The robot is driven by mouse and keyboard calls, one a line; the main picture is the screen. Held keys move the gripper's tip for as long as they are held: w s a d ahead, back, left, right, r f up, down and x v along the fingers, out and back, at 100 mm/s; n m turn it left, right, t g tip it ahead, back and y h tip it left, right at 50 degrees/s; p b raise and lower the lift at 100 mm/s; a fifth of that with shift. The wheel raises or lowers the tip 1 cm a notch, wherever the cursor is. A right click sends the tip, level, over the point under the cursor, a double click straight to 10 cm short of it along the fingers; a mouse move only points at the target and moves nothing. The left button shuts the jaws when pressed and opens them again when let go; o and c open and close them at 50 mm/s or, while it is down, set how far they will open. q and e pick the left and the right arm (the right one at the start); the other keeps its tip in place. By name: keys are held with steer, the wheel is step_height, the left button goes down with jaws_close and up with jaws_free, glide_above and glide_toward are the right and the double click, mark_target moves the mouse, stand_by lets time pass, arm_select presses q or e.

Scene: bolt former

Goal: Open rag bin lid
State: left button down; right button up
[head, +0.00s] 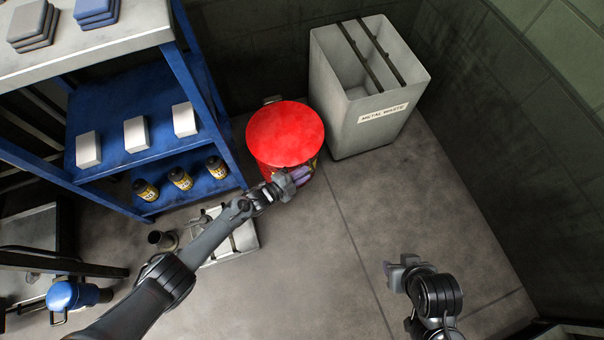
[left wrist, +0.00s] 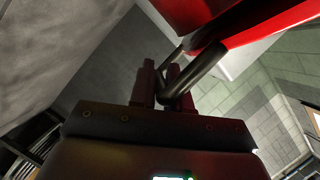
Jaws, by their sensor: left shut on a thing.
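The red rag bin stands on the floor between the blue shelf and the waste container, with its round red lid (head: 285,134) on top. The lid looks flat over the bin from above. My left gripper (head: 299,176) is at the near rim of the bin. In the left wrist view, my left gripper (left wrist: 159,82) is shut on a dark bar-shaped handle (left wrist: 200,71), and the red lid (left wrist: 265,22) shows above it. My right gripper (head: 394,275) hangs over bare floor at lower right, and its jaw gap is unclear.
A grey "METAL WASTE" container (head: 365,95) stands close to the right of the bin. A blue shelf (head: 140,125) with white boxes and small dark jars stands to the left. A pale tray (head: 236,243) lies under my left arm. The floor between the arms is clear.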

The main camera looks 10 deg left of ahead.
arm_select(q)
steer(key=w+a+r+n+g+p, duration=0.1)
steer(key=w+r+n+p, duration=0.1)
steer(key=r+p, duration=0.4)
steer(key=w+a+r+n+g+p, duration=0.1)
steer(key=r+p, duration=0.5)
steer(key=r, duration=0.7)
steer(key=shift+w+a+n, duration=0.4)
steer(key=shift+w+a, duration=0.05)
steer(key=shift+w, duration=0.85)
steer(key=c, duration=1.2)
jaws_free()
steer(key=shift+o, duration=0.2)
